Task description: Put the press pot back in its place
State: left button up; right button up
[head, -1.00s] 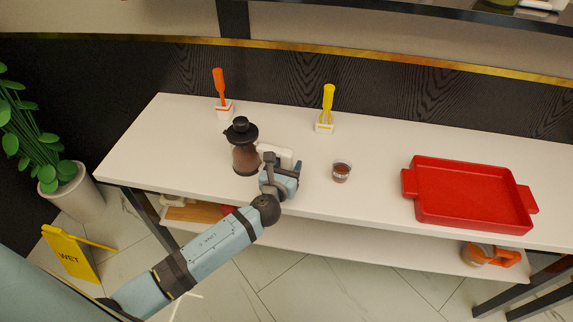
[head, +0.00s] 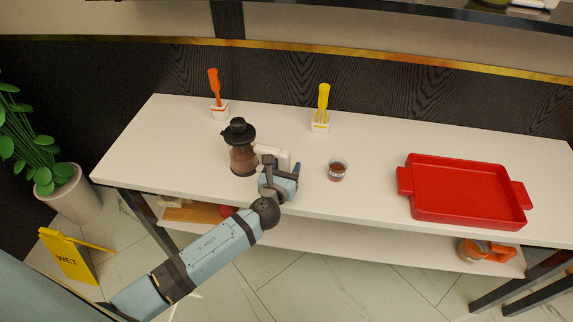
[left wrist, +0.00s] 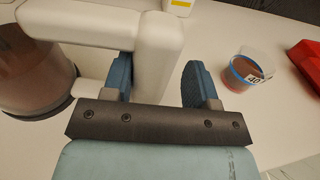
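The press pot (head: 242,161) stands upright on the white table, with a black lid, brown contents and a white handle on its right. In the left wrist view the press pot (left wrist: 30,70) is at the left edge, only partly shown. My left gripper (head: 274,172) is at the handle. In the left wrist view my left gripper (left wrist: 158,82) is open, with the white handle (left wrist: 157,50) between its fingers. A clear gap shows between the handle and the right finger. My right gripper is not in view.
A small cup of brown stuff (head: 338,170) stands right of the gripper. A red tray (head: 465,213) lies farther right. The lower shelf holds an orange-handled vessel (head: 487,250). The table's left end is clear.

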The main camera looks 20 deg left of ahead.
pick_arm(q)
jog(key=shift+s+d+r+p, duration=0.15)
jog(key=shift+s+p, duration=0.15)
jog(key=shift+s, duration=1.05)
jog(key=shift+s+d+r+p, duration=0.1)
jog(key=shift+s+p, duration=0.2)
jog(key=shift+s, duration=1)
jog(key=o, duration=0.6)
jog(key=shift+c, duration=0.2)
jog(key=shift+f, duration=0.1)
